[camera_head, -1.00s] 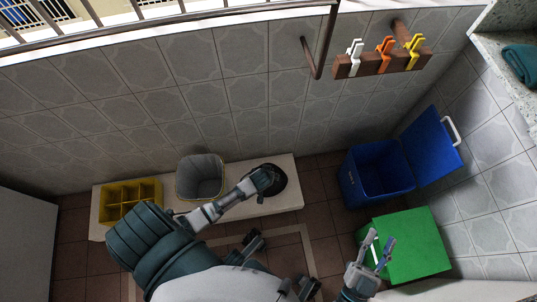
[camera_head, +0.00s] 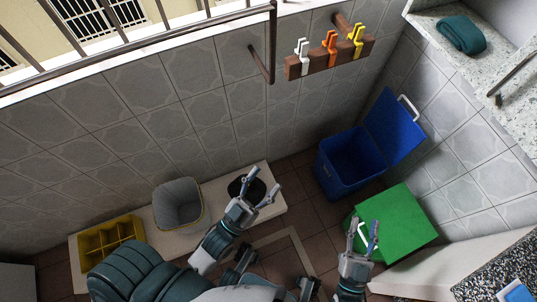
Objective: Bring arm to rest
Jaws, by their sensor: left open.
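My left arm reaches up from the lower left. No steel tumbler can be made out.
The white bench (camera_head: 222,215) carries a yellow divided crate (camera_head: 110,240) and a grey bin (camera_head: 179,205). A blue bin (camera_head: 345,168) stands with its lid open. A hook rack (camera_head: 330,57) hangs on the tiled wall. A stone counter (camera_head: 440,20) holds a folded teal cloth (camera_head: 461,35).

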